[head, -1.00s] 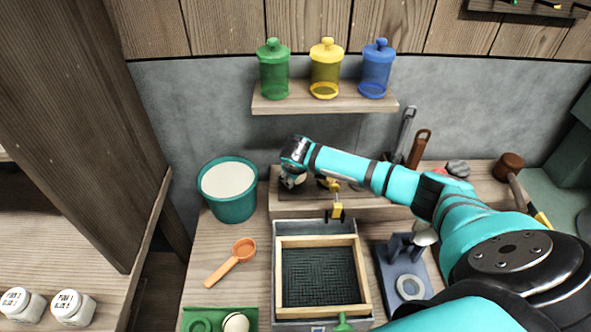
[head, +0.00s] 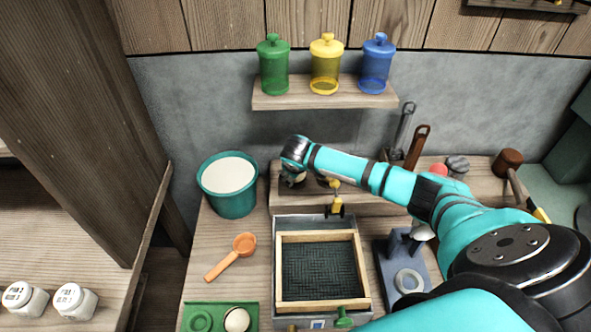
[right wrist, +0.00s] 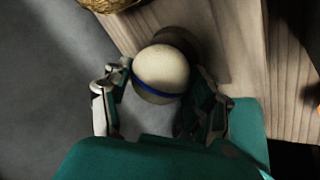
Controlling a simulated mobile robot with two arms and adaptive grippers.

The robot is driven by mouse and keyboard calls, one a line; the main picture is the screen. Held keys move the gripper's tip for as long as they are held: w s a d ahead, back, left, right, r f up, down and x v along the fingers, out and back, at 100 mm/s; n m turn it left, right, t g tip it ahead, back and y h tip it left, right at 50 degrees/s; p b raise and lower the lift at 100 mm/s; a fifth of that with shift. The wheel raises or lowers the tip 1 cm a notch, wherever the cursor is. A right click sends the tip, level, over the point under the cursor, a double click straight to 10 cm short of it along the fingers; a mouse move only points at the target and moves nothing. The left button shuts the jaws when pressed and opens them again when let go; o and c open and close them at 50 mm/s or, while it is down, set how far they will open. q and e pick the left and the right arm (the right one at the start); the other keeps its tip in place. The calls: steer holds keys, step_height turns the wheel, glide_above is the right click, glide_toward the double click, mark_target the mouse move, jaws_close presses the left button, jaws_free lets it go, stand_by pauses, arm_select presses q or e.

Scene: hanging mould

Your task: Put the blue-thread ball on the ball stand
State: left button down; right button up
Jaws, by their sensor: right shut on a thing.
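The blue-thread ball (right wrist: 161,72) is pale with a blue band around its lower part. My right gripper (right wrist: 160,92) is shut on it, with one finger on each side. In the head view my right gripper (head: 292,178) is above the left end of a raised wooden ledge at the back of the bench, and mostly hidden by its own wrist. A green tray (head: 219,307) at the bottom has a ring-shaped seat (head: 200,321) on the left and a pale ball (head: 237,320) on the right. I cannot tell for sure which thing is the ball stand. My left gripper is out of view.
A teal bucket (head: 229,200) stands left of my right gripper. An orange scoop (head: 232,257) lies in front of it. A wood-framed mould (head: 320,303) occupies the middle. A grey-blue stand (head: 397,255) is to its right. A shelf (head: 322,96) with jars hangs above.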

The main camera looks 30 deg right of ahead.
steer(key=o, duration=1.4)
steer(key=shift+s+f, duration=0.1)
steer(key=shift+f, duration=0.25)
